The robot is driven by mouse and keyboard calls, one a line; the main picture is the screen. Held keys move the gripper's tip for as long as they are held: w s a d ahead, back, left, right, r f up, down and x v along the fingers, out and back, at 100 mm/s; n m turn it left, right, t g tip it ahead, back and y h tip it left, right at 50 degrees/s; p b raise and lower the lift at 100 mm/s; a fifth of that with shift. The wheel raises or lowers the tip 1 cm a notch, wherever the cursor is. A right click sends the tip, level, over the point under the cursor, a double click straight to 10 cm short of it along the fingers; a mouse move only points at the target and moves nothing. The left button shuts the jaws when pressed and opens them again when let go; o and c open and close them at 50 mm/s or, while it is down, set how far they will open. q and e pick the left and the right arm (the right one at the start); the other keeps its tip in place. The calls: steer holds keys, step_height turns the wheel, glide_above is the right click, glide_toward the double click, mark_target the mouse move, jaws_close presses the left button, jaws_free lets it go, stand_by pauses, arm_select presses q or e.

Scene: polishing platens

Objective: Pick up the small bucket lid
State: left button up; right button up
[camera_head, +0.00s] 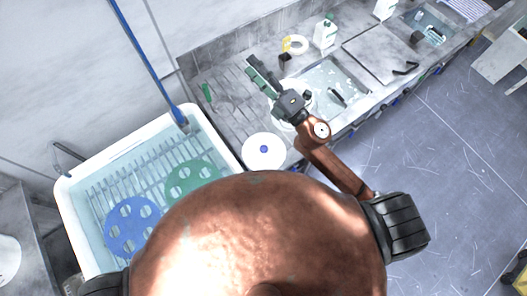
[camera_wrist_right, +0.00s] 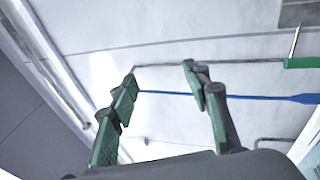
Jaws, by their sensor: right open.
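A round white lid with a blue knob (camera_head: 263,151) lies flat on the grey counter beside the tub, in the head view. It looks like the small bucket lid. My right gripper (camera_head: 262,77) is above the counter, beyond the lid and apart from it. In the right wrist view its two green-padded fingers (camera_wrist_right: 160,80) are spread with nothing between them. The lid does not show in that view. A white round thing (camera_head: 309,108) is partly hidden under the right gripper. My left gripper is not in view.
A white tub (camera_head: 68,205) holds a rack, a blue platen (camera_head: 128,222) and a green platen (camera_head: 190,177). A blue pole (camera_head: 150,62) leans at its back; it also shows in the wrist view (camera_wrist_right: 260,97). A sink (camera_head: 335,82) and a white bottle (camera_head: 325,32) are farther right.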

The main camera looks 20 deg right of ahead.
steer(key=s+a+f+n+g+y, duration=0.2)
steer(key=s+a+n+g+y, duration=0.1)
steer(key=a+n+g, duration=0.3)
steer(key=s+a+f+n+g+y, duration=0.1)
steer(key=s+a+n+g+y, duration=0.25)
steer(key=a+n, duration=0.4)
steer(key=n+g+h, duration=0.9)
steer(key=n+h, duration=0.4)
steer(key=h, duration=0.1)
glide_above(264, 149)
steer(key=d, duration=0.1)
steer(key=shift+t, duration=0.25)
steer(key=f, duration=2.7)
steer(key=shift+w+f, duration=0.25)
steer(key=shift+f, duration=0.15)
steer(key=shift+w+d+f+p, duration=0.1)
steer(key=shift+f+p, duration=0.05)
steer(key=shift+f, duration=0.45)
steer(key=shift+d+f+p, duration=0.1)
steer(key=shift+f+p, duration=0.05)
steer(key=shift+f, duration=0.45)
steer(key=x, duration=0.1)
steer(key=p+x, duration=0.1)
steer(key=x, duration=0.1)
steer(key=s+p+x, duration=0.1)
steer(key=x, duration=0.1)
steer(key=shift+w+f, duration=0.1)
steer(key=shift+f, duration=0.25)
steer(key=shift+c, duration=0.3)
